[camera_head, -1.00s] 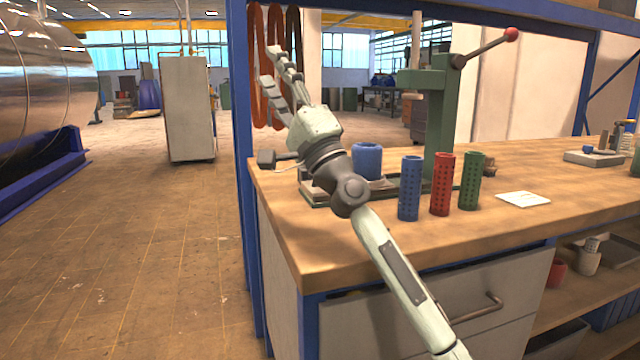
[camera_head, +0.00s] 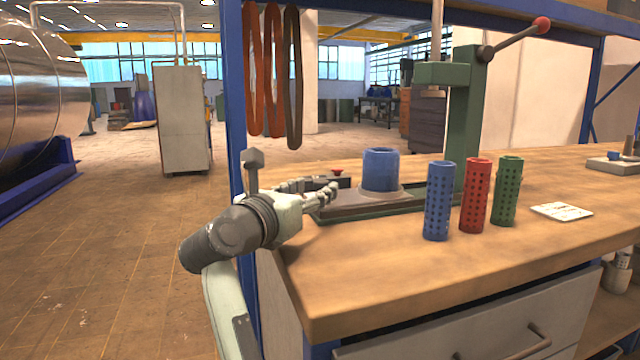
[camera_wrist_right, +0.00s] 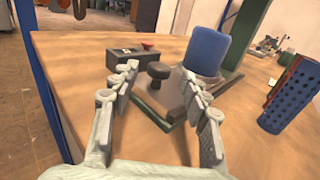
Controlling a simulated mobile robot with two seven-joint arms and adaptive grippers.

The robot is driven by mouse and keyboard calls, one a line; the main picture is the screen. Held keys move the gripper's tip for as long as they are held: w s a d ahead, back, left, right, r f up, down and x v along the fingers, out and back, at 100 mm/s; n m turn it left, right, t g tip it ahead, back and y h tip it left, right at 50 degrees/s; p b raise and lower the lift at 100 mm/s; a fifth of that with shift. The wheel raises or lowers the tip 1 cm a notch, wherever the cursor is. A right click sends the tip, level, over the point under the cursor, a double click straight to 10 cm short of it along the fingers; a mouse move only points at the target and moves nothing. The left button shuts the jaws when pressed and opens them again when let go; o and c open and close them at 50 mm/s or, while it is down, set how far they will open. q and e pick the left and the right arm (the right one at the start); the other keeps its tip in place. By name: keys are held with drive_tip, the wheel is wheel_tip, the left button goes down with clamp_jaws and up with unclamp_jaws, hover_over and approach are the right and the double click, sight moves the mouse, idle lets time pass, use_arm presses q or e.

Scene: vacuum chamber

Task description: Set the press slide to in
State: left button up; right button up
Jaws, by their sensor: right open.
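The green press (camera_head: 463,120) stands on the wooden bench, with a lever ending in a red ball. Its slide (camera_head: 345,207) is a flat dark plate on a green base, reaching left out of the press frame. A blue cup (camera_head: 381,169) sits on the slide, left of the press column and not under the ram. In the right wrist view, the slide's black knob (camera_wrist_right: 158,73) shows ahead of and between the fingers, apart from them. My right gripper (camera_head: 325,190) is open and empty at the slide's left end; it also shows in the wrist view (camera_wrist_right: 165,90). My left gripper is not in view.
Blue (camera_head: 438,200), red (camera_head: 475,195) and green (camera_head: 508,190) perforated cylinders stand in front of the press. A white card (camera_head: 562,211) lies to their right. A dark box with a red button (camera_wrist_right: 122,58) stands behind the slide's left end. The front bench top is clear.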

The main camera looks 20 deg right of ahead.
sight(318, 186)
drive_tip(key=shift+x, duration=2.1)
clamp_jaws()
